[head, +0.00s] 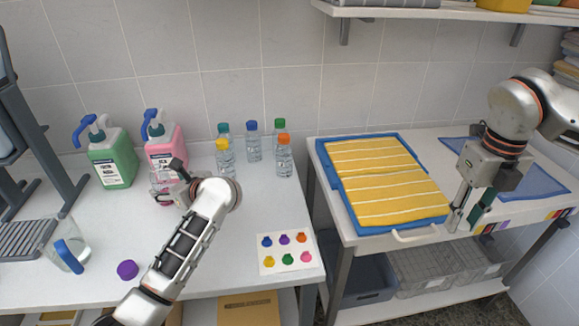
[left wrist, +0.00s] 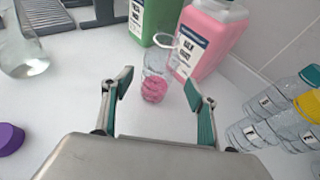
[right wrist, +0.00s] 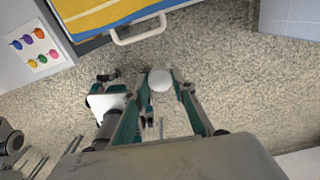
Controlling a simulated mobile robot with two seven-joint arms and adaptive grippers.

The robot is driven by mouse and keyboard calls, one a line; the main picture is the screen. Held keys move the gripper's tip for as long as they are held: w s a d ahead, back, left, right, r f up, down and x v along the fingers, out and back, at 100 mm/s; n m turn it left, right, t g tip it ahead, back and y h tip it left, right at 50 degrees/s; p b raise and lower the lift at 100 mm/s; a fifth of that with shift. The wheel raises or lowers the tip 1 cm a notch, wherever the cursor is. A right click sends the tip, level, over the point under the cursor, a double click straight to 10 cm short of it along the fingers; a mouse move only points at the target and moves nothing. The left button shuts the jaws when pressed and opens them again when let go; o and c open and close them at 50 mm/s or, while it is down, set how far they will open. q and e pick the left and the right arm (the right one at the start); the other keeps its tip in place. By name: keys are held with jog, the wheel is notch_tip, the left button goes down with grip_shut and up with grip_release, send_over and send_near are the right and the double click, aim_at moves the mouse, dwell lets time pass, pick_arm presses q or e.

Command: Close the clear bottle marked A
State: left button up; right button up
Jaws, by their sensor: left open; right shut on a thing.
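An uncapped clear bottle (left wrist: 154,68) with pink contents stands between the fingers of my left gripper (left wrist: 159,92); no letter shows on it. My left gripper is open around it and also shows in the head view (head: 171,184). My right gripper (head: 463,225) is shut on a small white round thing (right wrist: 160,80), in front of the right table. Several clear capped bottles stand at the back, among them yellow-capped (head: 225,160), blue-capped (head: 253,145) and orange-capped (head: 284,161) ones; their letters are too small to tell. A purple cap (head: 128,270) lies on the left table.
A green jug (head: 112,160) and a pink jug (head: 165,148) stand behind the left gripper. A clear pitcher (head: 72,250) stands at left. A card with coloured dots (head: 290,252) lies near the front edge. Yellow towels (head: 375,180) fill a blue tray on the right table.

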aim_at(166, 185)
pick_arm(q)
jog(key=x, duration=0.4)
jog(key=shift+a+f, duration=0.2)
jog(key=shift+a, duration=0.15)
pick_arm(e)
jog(key=shift+f, duration=0.1)
pick_arm(q)
jog(key=shift+w+a+f, duration=0.15)
jog(key=shift+w+a, duration=0.05)
jog(key=c, duration=1.4)
jog(key=shift+o, duration=0.2)
